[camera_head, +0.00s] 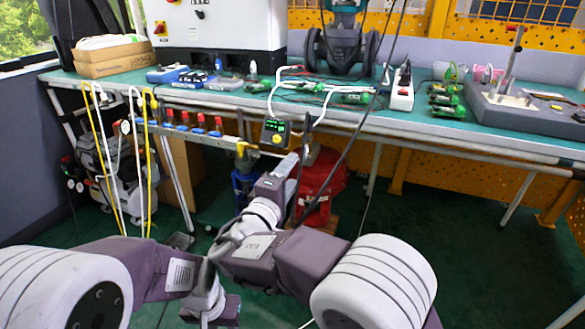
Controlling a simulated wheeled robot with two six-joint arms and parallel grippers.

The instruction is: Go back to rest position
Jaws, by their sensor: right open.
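My right gripper (300,152) is open at the end of my right arm, in the middle of the head view. It reaches up and away towards the bench front. It is in front of a red object under the bench, and I see nothing held in it. A small dark device with a lit green display (275,132) is at the bench's front edge, just left of and above this gripper. My left arm is folded low at the lower left, and I cannot make out its gripper.
Yellow and white hoses hang at the left. A red object (322,185) stands underneath. The green floor is clear at right.

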